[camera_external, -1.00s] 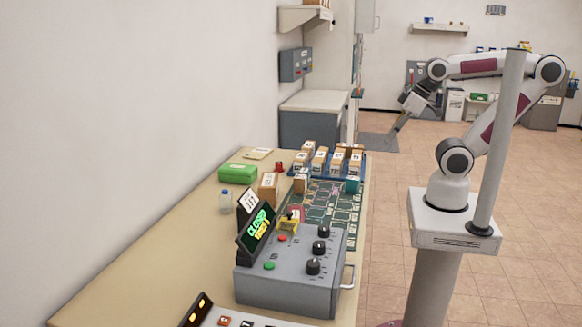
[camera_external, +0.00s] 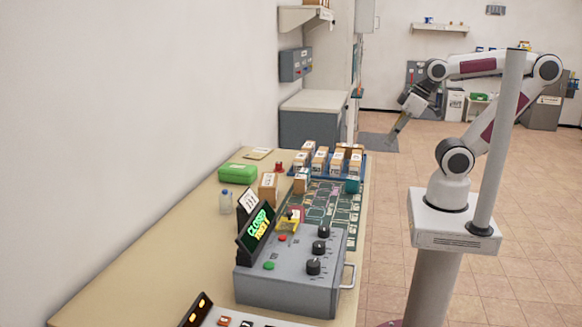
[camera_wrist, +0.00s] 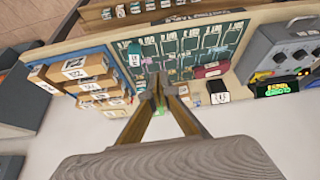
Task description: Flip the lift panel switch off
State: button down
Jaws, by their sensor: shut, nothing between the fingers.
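A grey console (camera_external: 290,272) with black knobs, a red and a green button and a lit green display (camera_external: 257,226) stands on the near part of the bench; part of it shows at the right of the wrist view (camera_wrist: 272,48). Another panel with orange lights (camera_external: 198,311) is cut off at the bottom edge. A grey box (camera_external: 296,64) with small controls hangs on the far wall. I cannot tell which one is the lift panel, and no switch position is readable. My gripper (camera_external: 392,137) is shut and empty, in the air right of the bench, apart from all panels.
The bench (camera_external: 150,262) holds a blue tray (camera_external: 361,171) of small boxes, a green board (camera_external: 325,205), a green box (camera_external: 237,173) and a bottle (camera_external: 225,202). A grey cabinet (camera_external: 310,127) stands beyond. Open floor (camera_external: 400,175) lies between bench and my base.

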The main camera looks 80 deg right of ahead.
jog(key=w+a+n+g+y, duration=0.2)
jog(key=w+a+n+y, duration=0.15)
jog(key=a, duration=1.75)
jog(key=w+a+n+g+y, duration=0.1)
jog(key=w+a+n+y, duration=0.25)
jog(key=a, duration=1.85)
jog(key=s+a+f+m+t+y, duration=0.1)
jog(key=s+a+m+t+y, duration=0.15)
jog(key=a, duration=1.55)
jog(key=s+a+f+m+t+y, duration=0.1)
jog(key=s+a+f+m+t, duration=0.15)
jog(key=a, duration=1.55)
jog(key=w+d+f+m+t+h, duration=0.1)
jog(key=d+f+m+h, duration=0.2)
jog(key=d+h, duration=0.6)
jog(key=shift+d+f+t+h, duration=0.35)
jog(key=shift+d+f, duration=0.5)
jog(key=shift+d, duration=0.35)
